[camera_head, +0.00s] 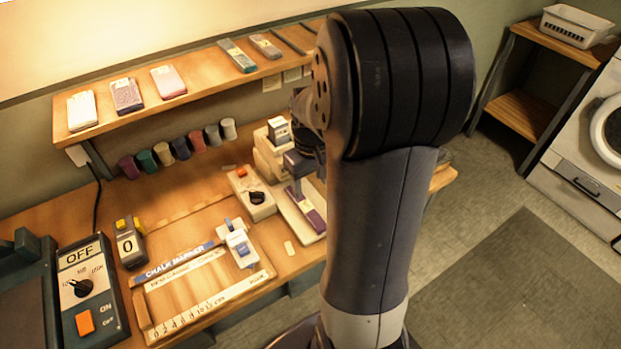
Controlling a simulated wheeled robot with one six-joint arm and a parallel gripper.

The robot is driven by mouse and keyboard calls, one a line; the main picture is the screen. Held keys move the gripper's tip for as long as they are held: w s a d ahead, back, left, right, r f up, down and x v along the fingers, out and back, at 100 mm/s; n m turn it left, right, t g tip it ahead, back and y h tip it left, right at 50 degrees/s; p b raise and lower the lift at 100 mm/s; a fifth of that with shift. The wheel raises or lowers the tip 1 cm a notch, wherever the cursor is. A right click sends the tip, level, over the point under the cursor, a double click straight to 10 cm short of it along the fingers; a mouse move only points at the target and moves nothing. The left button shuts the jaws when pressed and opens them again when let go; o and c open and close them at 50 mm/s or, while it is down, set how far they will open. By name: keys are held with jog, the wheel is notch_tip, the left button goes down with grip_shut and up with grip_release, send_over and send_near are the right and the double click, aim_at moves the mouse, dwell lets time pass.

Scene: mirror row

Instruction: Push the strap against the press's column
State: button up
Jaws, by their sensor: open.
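The press (268,158) is a cream machine at the back of the bench, with a pale plate (292,215) reaching toward the front. A purple strap (310,214) lies lengthwise on this plate. My gripper (298,178) is small and dark beside the press, low over the back end of the strap. It is open, with nothing visibly held. My own large arm link hides the right side of the press area. I cannot tell whether the fingers touch the strap, and any gap between strap and column is hidden.
A control box with a red button (251,192) stands left of the plate. A wooden board with a ruler and a blue-white slider (238,243) lies front left. A shelf (140,115) with several packs runs above the bench. Open floor lies to the right.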

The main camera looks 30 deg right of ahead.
aim_at(311, 212)
notch_tip(311, 212, down, 11)
jog(key=shift+r, duration=0.15)
jog(key=shift+c, duration=0.5)
jog(key=c, duration=1)
jog(key=shift+w, duration=0.1)
